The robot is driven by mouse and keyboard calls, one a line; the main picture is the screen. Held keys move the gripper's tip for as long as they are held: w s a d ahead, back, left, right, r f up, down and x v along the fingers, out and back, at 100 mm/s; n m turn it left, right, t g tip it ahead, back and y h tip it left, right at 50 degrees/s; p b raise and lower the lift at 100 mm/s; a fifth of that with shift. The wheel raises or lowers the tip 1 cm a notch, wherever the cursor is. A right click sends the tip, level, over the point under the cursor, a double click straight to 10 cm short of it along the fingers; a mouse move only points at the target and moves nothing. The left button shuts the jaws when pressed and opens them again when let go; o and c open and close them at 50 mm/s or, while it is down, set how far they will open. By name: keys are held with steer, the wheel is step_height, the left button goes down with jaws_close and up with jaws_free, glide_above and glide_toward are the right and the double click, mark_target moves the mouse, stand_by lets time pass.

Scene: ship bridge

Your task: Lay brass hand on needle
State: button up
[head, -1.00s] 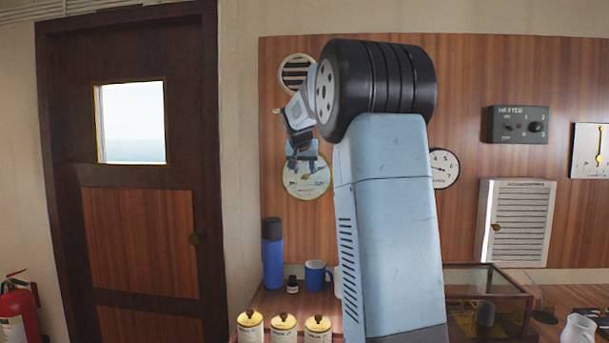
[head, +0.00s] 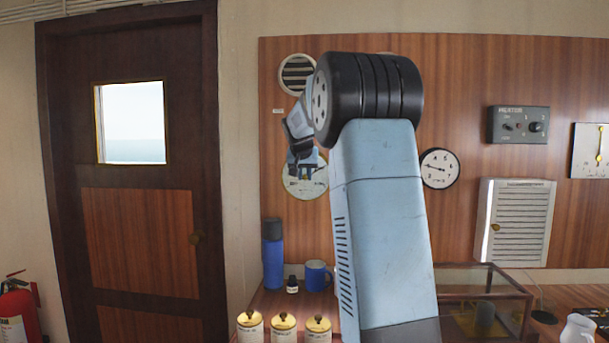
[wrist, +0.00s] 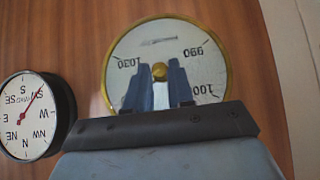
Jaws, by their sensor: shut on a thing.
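The round barometer (wrist: 200,52) has a brass rim and a pale dial, seen upside down in the wrist view with 1030 and 990 legible. In the head view the barometer (head: 305,188) hangs on the wood panel, partly covered by my gripper (head: 305,168). In the wrist view my gripper (wrist: 160,84) is in front of the dial, its blue fingers shut on the brass knob (wrist: 160,71) at the dial's centre. I cannot make out the brass hand or the needle; the fingers and gripper body cover the lower dial.
A wind dial (wrist: 25,115) sits beside the barometer in the wrist view. In the head view a clock (head: 439,168) is right of my arm. Below are a blue flask (head: 273,255), a blue mug (head: 317,275), several brass-knobbed canisters (head: 283,328) and a glass case (head: 485,290).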

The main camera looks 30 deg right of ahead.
jaws_close()
steer(key=shift+a, duration=0.1)
steer(key=o, duration=0.6)
jaws_free()
steer(key=shift+o, duration=0.2)
steer(key=shift+r, duration=0.1)
steer(key=v, duration=1.3)
steer(key=shift+a, duration=0.35)
steer(key=shift+s+r, duration=0.1)
